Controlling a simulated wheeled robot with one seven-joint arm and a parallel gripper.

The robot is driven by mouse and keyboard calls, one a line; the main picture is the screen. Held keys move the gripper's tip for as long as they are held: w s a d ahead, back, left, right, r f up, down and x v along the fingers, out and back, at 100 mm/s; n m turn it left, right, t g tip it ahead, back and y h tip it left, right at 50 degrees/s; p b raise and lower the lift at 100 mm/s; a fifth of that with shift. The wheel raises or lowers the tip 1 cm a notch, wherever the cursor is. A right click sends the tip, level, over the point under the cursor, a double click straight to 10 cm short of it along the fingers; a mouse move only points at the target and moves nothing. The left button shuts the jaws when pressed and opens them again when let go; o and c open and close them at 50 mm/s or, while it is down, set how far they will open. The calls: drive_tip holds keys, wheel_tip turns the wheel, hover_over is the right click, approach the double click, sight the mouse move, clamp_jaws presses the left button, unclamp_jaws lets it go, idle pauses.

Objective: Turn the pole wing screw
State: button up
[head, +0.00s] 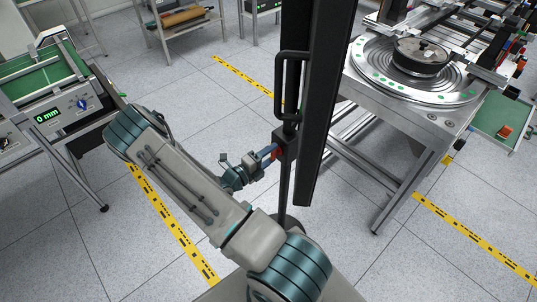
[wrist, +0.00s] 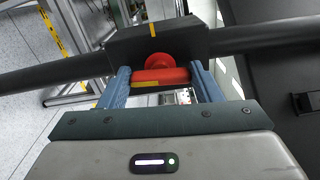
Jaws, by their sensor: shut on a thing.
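The red wing screw (wrist: 160,77) sits on a black clamp block (wrist: 157,41) on the dark pole (wrist: 262,36). In the wrist view its wide red wing lies between the two blue fingers of my gripper (wrist: 165,84), which are shut on it from both sides. A yellow mark shows on the block above the screw. In the head view the pole (head: 287,180) stands upright in the middle, and my gripper (head: 272,152) reaches it from the left. There only a little red of the screw (head: 278,151) shows at the fingertips.
A tall black panel with a handle (head: 325,100) stands close by the pole. A metal table with a round turntable (head: 440,97) is at the right. The floor between has yellow tape lines (head: 165,215).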

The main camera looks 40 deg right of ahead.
idle(0.4)
drive_tip(key=o, duration=1)
drive_tip(key=s+a+b, duration=0.1)
drive_tip(key=a+b, duration=0.1)
drive_tip(key=a, duration=1.1)
drive_tip(key=shift+a+b, duration=0.35)
